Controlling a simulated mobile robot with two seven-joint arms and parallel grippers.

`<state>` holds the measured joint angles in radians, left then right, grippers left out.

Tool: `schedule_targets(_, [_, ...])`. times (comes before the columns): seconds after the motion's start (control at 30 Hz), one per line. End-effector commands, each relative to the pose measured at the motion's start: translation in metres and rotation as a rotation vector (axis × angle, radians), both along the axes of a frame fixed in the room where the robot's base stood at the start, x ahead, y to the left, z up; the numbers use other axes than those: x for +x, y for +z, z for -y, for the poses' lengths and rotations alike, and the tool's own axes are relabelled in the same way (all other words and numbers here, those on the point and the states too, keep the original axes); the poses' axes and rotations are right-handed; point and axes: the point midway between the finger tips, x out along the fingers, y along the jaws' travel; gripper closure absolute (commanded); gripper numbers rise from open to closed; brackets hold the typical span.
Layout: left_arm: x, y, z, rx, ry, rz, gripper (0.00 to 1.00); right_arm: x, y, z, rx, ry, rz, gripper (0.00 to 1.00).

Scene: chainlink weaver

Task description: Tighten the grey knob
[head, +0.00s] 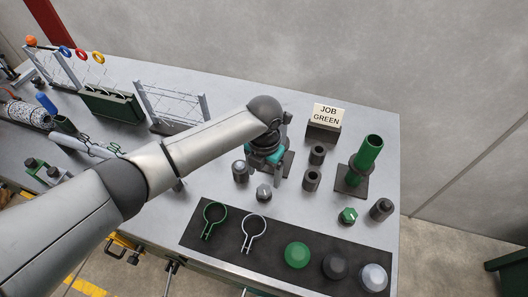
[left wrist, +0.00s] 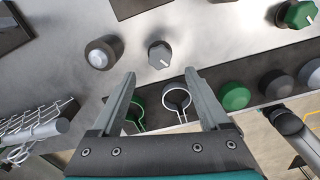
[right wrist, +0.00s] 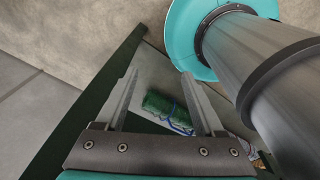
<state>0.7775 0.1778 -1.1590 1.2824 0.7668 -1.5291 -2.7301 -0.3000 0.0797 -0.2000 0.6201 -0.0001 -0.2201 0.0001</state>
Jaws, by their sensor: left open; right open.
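The grey knob (head: 264,192) is a small faceted knob with a white mark on top. It sits on the grey bench just in front of my left gripper (head: 264,174). In the left wrist view the grey knob (left wrist: 160,55) lies just beyond and between the tips of my left gripper (left wrist: 160,78), whose fingers are spread and empty. They do not touch the knob. A green knob (head: 347,215) with a white mark sits further right. My right gripper (right wrist: 158,75) is open and empty in its own wrist view, away from the knob; the head view does not show it.
A dark post with a pale cap (head: 240,171) stands close left of the knob. A dark mat (head: 222,250) with rings and domes lies in front. A green tube (head: 366,155) on a stand is right. A JOB GREEN sign (head: 327,116) stands behind.

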Motion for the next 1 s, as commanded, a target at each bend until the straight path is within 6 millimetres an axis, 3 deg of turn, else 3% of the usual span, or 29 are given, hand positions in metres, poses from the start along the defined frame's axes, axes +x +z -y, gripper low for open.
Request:
schedule_targets(0.2, [0.001,0.051,0.000,-0.001,-0.002,0.005,0.21,0.000,0.003,0.000,0.000,0.000,0.000,0.30])
schedule_targets(0.4, [0.000,0.079,0.000,-0.001,0.000,0.002,0.21,0.000,0.003,0.000,0.000,0.000,0.000,0.30])
schedule_targets(1.0, [0.000,0.087,0.000,0.000,0.000,0.000,0.21,0.000,0.003,0.000,0.000,0.000,0.000,0.30])
